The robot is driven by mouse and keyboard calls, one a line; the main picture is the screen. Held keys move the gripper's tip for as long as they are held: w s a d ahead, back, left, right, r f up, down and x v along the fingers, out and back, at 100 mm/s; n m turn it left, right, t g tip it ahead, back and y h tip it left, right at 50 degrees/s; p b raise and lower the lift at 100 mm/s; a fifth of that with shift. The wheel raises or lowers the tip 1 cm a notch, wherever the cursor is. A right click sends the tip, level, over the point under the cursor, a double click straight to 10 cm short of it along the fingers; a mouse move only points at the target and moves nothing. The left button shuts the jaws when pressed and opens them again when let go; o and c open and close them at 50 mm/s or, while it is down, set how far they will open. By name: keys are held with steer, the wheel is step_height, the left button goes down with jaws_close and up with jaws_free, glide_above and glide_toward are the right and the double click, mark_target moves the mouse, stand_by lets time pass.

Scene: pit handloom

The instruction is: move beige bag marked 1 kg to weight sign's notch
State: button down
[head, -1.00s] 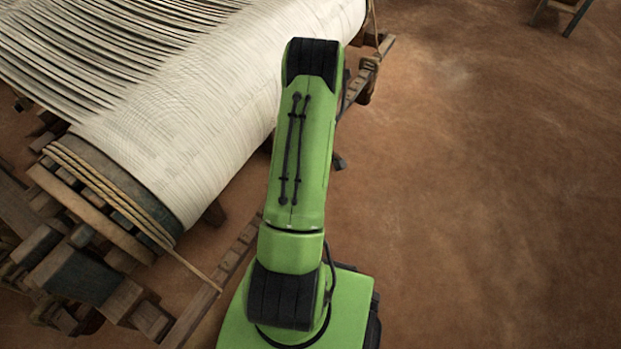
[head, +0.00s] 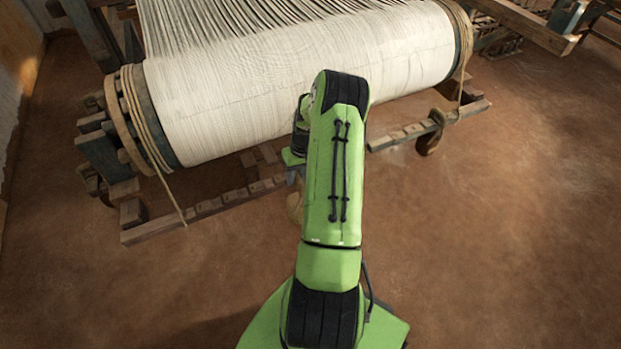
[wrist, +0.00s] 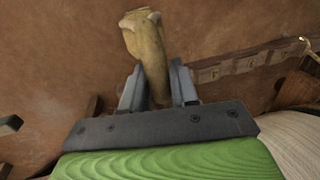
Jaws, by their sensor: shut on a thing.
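My gripper (wrist: 155,88) is shut on a beige bag (wrist: 146,45), with one finger on each side of it in the wrist view. No 1 kg mark can be read on the bag. In the head view a small part of the bag (head: 294,206) shows left of my arm, below the partly hidden gripper (head: 296,178). A wooden notched rail (head: 208,206) runs below the roller, behind the bag in the head view. In the wrist view the rail (wrist: 228,67) is to the right, apart from the bag, with small dark-marked plates. I cannot tell which is the weight sign.
The loom's large roller (head: 300,80), wrapped in white warp threads, spans the upper middle. A taut rope (head: 170,190) runs from its left end to the rail. A round brown weight (head: 430,141) hangs by the rail's right part. The earthen floor (head: 510,230) is clear at right.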

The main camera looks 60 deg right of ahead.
mark_target(303, 191)
steer(key=shift+s+a+p, duration=0.2)
steer(key=shift+s+a, duration=0.25)
steer(key=shift+s, duration=0.3)
steer(key=shift+s+a+p, duration=0.2)
steer(key=shift+s+a, duration=0.25)
steer(key=shift+s, duration=0.3)
steer(key=shift+s+a+p, duration=0.2)
steer(key=shift+s+a, duration=0.25)
steer(key=shift+s, duration=0.3)
steer(key=s+a+r, duration=0.1)
steer(key=s+a, duration=0.3)
steer(key=s, duration=0.4)
steer(key=shift+a, duration=0.4)
